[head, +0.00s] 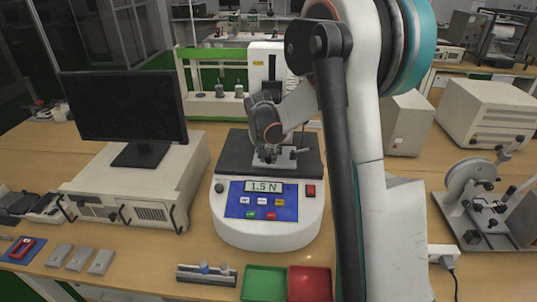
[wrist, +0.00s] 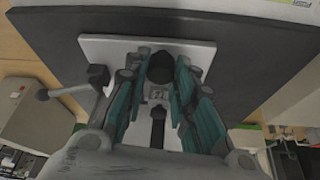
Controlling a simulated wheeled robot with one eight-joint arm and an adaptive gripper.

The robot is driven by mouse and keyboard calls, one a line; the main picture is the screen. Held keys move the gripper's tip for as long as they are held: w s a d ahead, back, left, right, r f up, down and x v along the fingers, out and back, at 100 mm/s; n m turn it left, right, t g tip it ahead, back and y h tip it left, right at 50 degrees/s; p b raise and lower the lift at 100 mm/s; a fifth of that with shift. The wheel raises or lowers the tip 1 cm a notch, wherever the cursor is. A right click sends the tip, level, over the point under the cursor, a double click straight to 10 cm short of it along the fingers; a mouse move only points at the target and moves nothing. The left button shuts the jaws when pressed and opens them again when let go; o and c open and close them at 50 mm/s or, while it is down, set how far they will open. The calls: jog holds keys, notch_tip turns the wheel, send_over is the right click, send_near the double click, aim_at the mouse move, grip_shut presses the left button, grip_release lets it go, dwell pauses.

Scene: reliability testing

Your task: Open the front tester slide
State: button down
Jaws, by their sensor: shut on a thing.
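The tester (head: 268,217) is a white, round-fronted machine on the bench, with a blue panel and a display reading 1.5 N. A light metal slide plate (head: 285,160) lies on its dark top; the plate also shows in the wrist view (wrist: 98,55). My gripper (head: 268,150) is low over the plate. In the wrist view its teal-padded fingers (wrist: 160,85) stand either side of a dark round knob (wrist: 160,68) and are shut on it. The fingers hide part of the knob and the plate's middle.
A monitor (head: 125,105) stands on a white instrument (head: 185,175) left of the tester. Green (head: 264,283) and red (head: 310,283) trays lie in front. A metal-wheeled device (head: 475,195) stands at right. Several grey blocks (head: 80,258) lie front left.

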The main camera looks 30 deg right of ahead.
jog(key=s+a, duration=0.1)
jog(key=s, duration=0.1)
jog(key=s+a, duration=0.3)
jog(key=s, duration=0.1)
jog(key=shift+s+a, duration=0.3)
jog(key=shift+s, duration=0.1)
jog(key=c, duration=1.3)
grip_release()
jog(key=v, duration=1.2)
jog(key=shift+w, duration=0.1)
